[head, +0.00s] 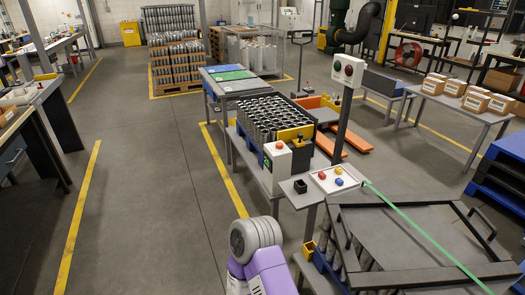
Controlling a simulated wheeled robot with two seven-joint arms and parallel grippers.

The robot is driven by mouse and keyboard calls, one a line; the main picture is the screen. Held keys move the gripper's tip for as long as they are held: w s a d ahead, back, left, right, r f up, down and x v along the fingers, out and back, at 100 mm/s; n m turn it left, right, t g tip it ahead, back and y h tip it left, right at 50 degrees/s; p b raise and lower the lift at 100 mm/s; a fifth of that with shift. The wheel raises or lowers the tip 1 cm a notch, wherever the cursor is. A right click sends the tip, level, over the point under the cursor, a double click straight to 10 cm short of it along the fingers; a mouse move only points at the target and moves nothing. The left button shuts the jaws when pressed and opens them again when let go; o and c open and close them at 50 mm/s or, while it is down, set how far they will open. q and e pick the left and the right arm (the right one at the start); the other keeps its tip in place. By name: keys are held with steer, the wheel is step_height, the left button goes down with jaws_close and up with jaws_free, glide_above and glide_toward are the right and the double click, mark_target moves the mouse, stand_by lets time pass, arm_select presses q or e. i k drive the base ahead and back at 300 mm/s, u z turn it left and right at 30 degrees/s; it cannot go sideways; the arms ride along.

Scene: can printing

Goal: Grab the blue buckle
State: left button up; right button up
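A small blue piece (339,182), which looks like the blue buckle, lies in a shallow white tray (358,177). A red piece (322,175) and a yellow piece (338,170) lie in the same tray, behind the blue one. The pieces are too small to make out their exact shape. The tray sits on a small grey side table. A purple arm link of mine with a grey joint (256,236) shows at the bottom centre, in front of and left of the tray. Neither of my grippers is in view.
A white control box (277,161) and a post with a button panel (348,70) rise close by. The floor at left is clear.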

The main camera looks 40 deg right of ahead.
mark_target(339, 182)
steer(key=i, duration=2.05)
steer(key=z, duration=1.05)
steer(key=i, duration=1.2)
steer(key=z, duration=1.25)
